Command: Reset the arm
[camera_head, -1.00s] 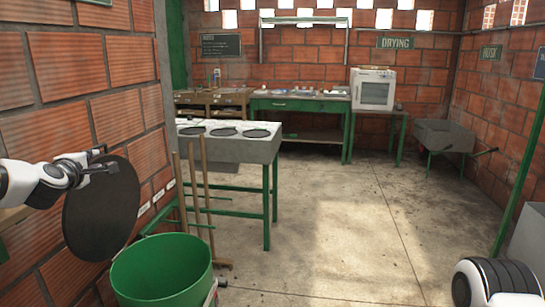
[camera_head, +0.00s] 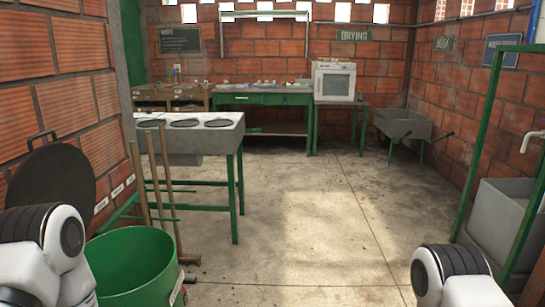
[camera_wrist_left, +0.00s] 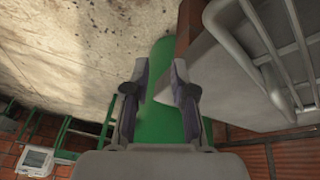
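My left arm (camera_head: 48,245) is folded at the lower left of the head view; its gripper is hidden there. In the left wrist view my left gripper (camera_wrist_left: 160,85) is open, with nothing held between its fingers. A green surface and the concrete floor show behind it. A link of my right arm (camera_head: 455,275) shows at the lower right of the head view, but its gripper does not.
A dark round lid (camera_head: 52,185) with a black handle stands by the left brick wall. A green bucket (camera_head: 135,268) is close in front. A concrete counter (camera_head: 190,135) is beyond. A grey basin (camera_head: 500,215) stands right. The middle floor is clear.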

